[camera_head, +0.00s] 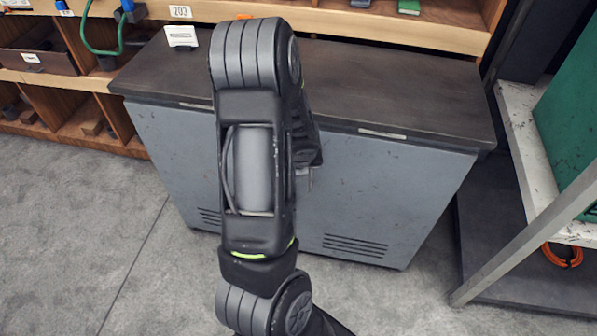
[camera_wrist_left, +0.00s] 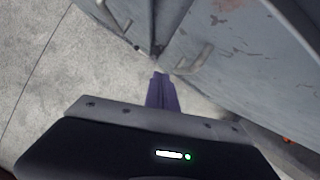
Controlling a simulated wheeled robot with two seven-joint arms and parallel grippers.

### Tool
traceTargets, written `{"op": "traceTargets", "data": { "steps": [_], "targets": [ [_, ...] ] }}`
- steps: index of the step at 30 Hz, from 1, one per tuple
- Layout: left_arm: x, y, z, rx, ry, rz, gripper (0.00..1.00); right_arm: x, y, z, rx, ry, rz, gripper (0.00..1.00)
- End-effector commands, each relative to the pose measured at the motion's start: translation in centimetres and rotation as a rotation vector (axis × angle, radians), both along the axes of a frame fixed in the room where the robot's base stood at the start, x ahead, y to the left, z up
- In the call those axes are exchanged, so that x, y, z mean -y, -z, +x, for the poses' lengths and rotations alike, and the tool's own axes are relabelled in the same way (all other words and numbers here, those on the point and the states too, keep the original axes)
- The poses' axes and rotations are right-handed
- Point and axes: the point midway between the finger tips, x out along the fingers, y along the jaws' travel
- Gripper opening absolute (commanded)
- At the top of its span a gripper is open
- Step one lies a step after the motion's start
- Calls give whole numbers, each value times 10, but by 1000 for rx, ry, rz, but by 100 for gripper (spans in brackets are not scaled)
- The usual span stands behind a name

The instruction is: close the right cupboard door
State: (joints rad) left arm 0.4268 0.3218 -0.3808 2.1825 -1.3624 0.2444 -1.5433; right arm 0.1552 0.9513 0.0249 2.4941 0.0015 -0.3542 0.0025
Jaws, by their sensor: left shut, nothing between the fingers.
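The grey cupboard with a dark worktop (camera_head: 400,85) stands ahead in the head view. Its right door (camera_head: 385,195) has a vent slot low down and looks about flush with the front. My arm hides the middle of the front. In the left wrist view the right door (camera_wrist_left: 250,75) fills the upper right, with its bar handle (camera_wrist_left: 197,60). The left door (camera_wrist_left: 125,12) shows part of its handle at the top. A dark seam lies between the doors; I cannot tell if a small gap remains. My left gripper (camera_wrist_left: 162,80) is shut and empty, just below the doors' lower edge in the picture. My right gripper is not in view.
A wooden shelf (camera_head: 430,35) with small items runs behind the cupboard. A white card (camera_head: 181,37) stands on the worktop's left end. A metal-framed bench with a green box (camera_head: 575,110) is close on the right. Grey floor (camera_head: 90,220) is clear at the left.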

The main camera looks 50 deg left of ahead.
Motion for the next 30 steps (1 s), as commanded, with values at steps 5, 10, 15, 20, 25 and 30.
{"op": "traceTargets", "data": {
  "steps": [5, 10, 15, 20, 25, 30],
  "targets": [
    [5, -19, -6, -1, 0, 0, 0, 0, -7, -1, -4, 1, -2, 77],
    [6, -21, -8, -3, -1, -1, 0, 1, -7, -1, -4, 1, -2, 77],
    [6, -21, -8, -3, -1, -1, 0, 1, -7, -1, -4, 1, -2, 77],
    [6, -21, -8, -3, -1, -1, 0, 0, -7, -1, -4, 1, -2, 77],
    [6, -21, -8, -3, -1, -1, 0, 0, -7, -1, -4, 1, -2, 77],
    [6, -21, -7, 17, -48, -10, 0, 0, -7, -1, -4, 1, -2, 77]
  ]
}}
